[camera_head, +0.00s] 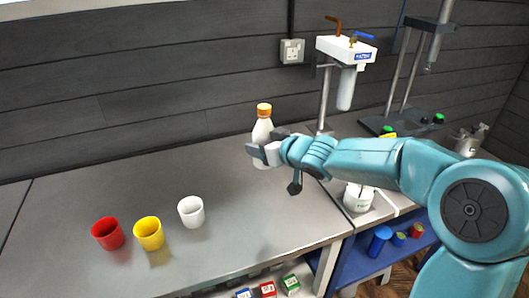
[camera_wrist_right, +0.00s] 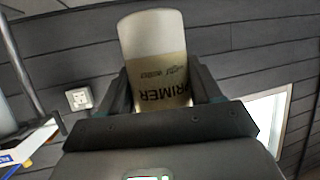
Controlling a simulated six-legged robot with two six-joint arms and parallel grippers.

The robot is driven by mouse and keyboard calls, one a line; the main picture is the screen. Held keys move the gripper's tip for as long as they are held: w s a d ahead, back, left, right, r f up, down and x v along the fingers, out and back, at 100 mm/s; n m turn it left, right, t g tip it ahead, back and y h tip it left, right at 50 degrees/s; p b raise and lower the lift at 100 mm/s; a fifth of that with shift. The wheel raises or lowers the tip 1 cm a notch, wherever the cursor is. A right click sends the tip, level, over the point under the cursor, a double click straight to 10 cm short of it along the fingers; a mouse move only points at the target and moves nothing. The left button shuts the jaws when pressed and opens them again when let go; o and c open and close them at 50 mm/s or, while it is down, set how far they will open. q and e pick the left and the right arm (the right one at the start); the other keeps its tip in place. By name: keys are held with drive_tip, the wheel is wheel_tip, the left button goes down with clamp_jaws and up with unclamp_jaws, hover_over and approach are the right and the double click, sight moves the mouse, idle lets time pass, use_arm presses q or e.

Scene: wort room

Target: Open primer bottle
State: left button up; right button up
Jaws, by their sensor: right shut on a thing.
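The primer bottle (camera_head: 262,129) is white with an orange cap (camera_head: 264,109). In the head view it is upright above the grey bench, in my right gripper (camera_head: 262,153). The cap is on the bottle. In the right wrist view the bottle (camera_wrist_right: 152,50) shows a tan label with the word PRIMER, and it sits between the two dark fingers. My right gripper is shut on its body. The cap is not visible in the wrist view. My left gripper is in neither view.
A red cup (camera_head: 108,234), a yellow cup (camera_head: 149,234) and a white cup (camera_head: 191,212) stand on the grey bench (camera_head: 90,190). A white filter unit (camera_head: 346,50) on a stand is behind my right arm. A white container (camera_head: 358,197) stands at right. The bench's left middle is clear.

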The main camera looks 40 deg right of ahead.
wheel_tip(320, 180, up, 2)
drive_tip(key=shift+p, duration=0.4)
drive_tip(key=o, duration=0.7)
drive_tip(key=c, duration=0.9)
drive_tip(key=shift+c, duration=0.2)
